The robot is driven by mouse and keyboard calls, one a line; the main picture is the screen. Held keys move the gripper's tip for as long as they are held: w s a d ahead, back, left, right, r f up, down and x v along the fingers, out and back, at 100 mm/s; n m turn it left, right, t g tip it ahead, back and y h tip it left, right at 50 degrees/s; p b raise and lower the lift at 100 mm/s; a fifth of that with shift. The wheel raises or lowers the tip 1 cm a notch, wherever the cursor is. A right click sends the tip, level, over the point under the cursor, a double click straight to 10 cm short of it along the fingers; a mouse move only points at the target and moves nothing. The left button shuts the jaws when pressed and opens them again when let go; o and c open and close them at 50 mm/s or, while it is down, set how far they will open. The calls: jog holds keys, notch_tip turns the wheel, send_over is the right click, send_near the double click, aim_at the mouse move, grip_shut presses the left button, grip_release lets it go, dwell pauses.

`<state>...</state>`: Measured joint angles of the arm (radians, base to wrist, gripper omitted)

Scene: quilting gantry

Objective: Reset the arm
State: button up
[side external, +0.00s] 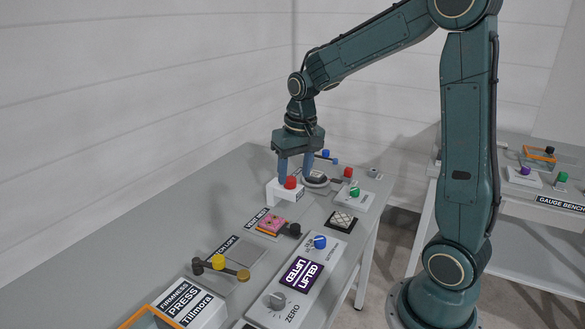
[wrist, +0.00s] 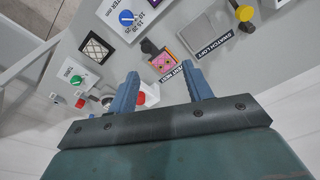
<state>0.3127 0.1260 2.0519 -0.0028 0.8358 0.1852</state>
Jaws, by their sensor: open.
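My gripper (side external: 295,178) is open with its blue fingers pointing down over the far part of the grey bench (side external: 190,235). My arm reaches over the bench from the right, bent at the elbow.
A pink block (side external: 271,224), a quilted swatch (side external: 341,221) and a green-knobbed box (side external: 354,194) lie near the gripper. A panel reading LIFTED (side external: 301,274), a yellow-knobbed lever (side external: 218,262) and the firmness press (side external: 188,305) are nearer the camera. The gauge bench (side external: 520,210) stands right.

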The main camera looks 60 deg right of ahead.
jog(key=s+a+r+n+t, duration=0.2)
jog(key=s+a+r, duration=0.2)
jog(key=s, duration=0.5)
jog(key=s+a+r+n+t, duration=0.2)
jog(key=s+a+r+n, duration=0.1)
jog(key=s+a, duration=0.4)
jog(key=shift+s+a+r+n, duration=0.25)
jog(key=shift+s+r+n, duration=0.1)
jog(key=shift+s, duration=0.55)
